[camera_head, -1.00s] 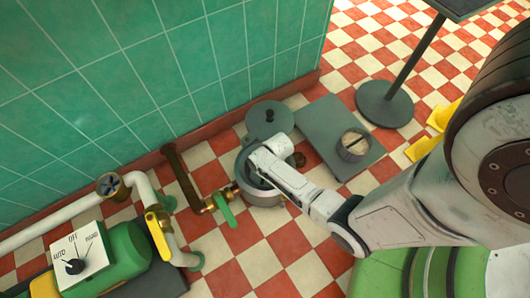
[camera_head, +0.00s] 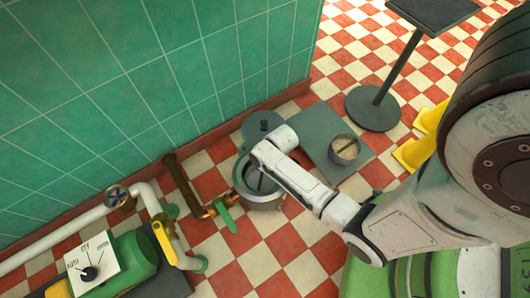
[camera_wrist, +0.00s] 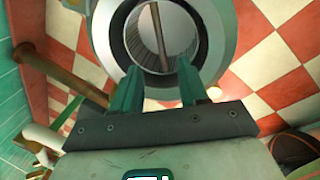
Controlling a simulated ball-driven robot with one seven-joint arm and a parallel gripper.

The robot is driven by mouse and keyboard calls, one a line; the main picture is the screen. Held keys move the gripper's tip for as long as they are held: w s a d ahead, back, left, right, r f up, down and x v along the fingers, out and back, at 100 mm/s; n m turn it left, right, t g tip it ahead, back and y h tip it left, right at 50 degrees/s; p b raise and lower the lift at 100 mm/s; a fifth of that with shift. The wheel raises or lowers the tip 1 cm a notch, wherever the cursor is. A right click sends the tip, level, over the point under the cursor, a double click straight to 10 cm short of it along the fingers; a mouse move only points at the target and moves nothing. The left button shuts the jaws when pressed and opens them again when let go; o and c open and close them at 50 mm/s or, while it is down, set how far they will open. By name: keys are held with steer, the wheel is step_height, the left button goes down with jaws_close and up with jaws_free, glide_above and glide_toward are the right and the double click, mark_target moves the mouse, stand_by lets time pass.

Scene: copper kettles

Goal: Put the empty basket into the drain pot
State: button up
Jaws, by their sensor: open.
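The drain pot (camera_head: 264,204) is a grey round vessel on the checkered floor by the wall, with a green-handled outlet valve. Its rim shows large in the wrist view (camera_wrist: 228,50). Inside the opening is a ribbed cylindrical wall with a dark bar across it, apparently a basket (camera_wrist: 137,45) seated in the pot; its bottom looks bare. My gripper (camera_wrist: 160,68) is open, its two green fingers apart at the near side of the opening, around the bar's near end. I cannot tell whether they touch it. In the head view my wrist hides the fingers.
A second small round basket (camera_head: 345,148), with beige contents and a bar across, stands on a grey slab (camera_head: 322,122) right of the pot. A grey lid (camera_head: 264,126) lies behind the pot. Pipes and a green pump with a knob (camera_head: 90,272) are at left; a stand (camera_head: 374,108) is behind.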

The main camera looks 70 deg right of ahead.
steer(key=s+a+r+m, duration=0.1)
steer(key=a+r+m, duration=0.2)
steer(key=r+m, duration=0.4)
steer(key=s+a+r+m, duration=0.2)
steer(key=a+r+m, duration=0.1)
steer(key=r+m, duration=0.3)
steer(key=s+a+r+m+g, duration=0.1)
steer(key=s+a+r+m, duration=0.1)
steer(key=a+r+m, duration=0.2)
step_height(320, 180, up, 4)
steer(key=m, duration=0.3)
steer(key=shift+s+m+h, duration=0.15)
steer(key=shift+m+h, duration=0.15)
